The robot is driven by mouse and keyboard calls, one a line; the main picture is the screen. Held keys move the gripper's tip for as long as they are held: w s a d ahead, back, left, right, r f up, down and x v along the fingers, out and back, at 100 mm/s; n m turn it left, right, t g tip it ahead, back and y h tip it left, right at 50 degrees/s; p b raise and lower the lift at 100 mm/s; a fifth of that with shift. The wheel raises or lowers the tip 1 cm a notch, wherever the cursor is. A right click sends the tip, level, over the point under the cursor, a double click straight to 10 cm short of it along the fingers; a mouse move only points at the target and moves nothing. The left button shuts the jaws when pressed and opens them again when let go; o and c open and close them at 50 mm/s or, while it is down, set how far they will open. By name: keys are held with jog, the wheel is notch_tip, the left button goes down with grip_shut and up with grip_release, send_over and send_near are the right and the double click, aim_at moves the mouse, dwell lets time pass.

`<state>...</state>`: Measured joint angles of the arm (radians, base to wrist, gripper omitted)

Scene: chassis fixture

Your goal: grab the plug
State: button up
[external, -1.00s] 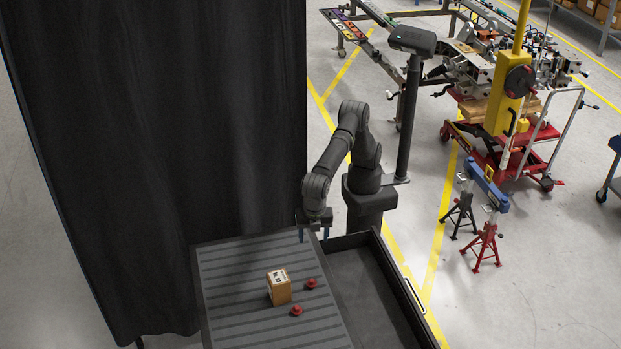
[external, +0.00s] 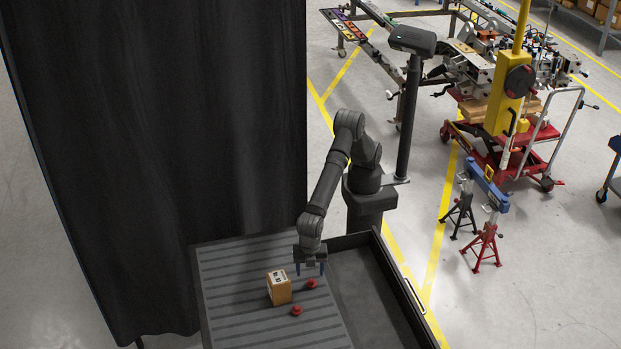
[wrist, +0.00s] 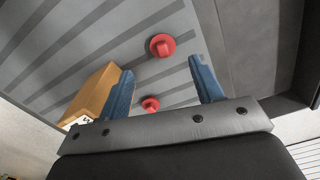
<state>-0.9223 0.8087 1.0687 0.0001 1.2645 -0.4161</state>
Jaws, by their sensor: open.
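Two red plugs, one nearer the arm (external: 311,283) and one farther from it (external: 296,310), stand on the grey ribbed surface (external: 232,300). In the wrist view, one red plug (wrist: 162,45) shows high in the frame, just past the fingertips. My gripper (external: 310,268) is open and empty, pointing down, close to the nearer plug. In the wrist view, my gripper (wrist: 162,66) has its two blue fingers wide apart. I see no contact with either plug.
A brown box (external: 280,290) with a white label stands left of the plugs; in the wrist view the box (wrist: 95,92) is beside the left finger. A dark tray (external: 372,300) with raised walls lies to the right. A black curtain (external: 150,150) hangs at the left.

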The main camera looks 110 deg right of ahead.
aim_at(312, 280)
jog(key=shift+s+d+f, duration=0.1)
jog(key=shift+s+f, duration=0.05)
jog(key=shift+f, duration=1.3)
jog(key=shift+s+f, duration=0.15)
jog(key=shift+f, duration=1.25)
jog(key=c, duration=1.1)
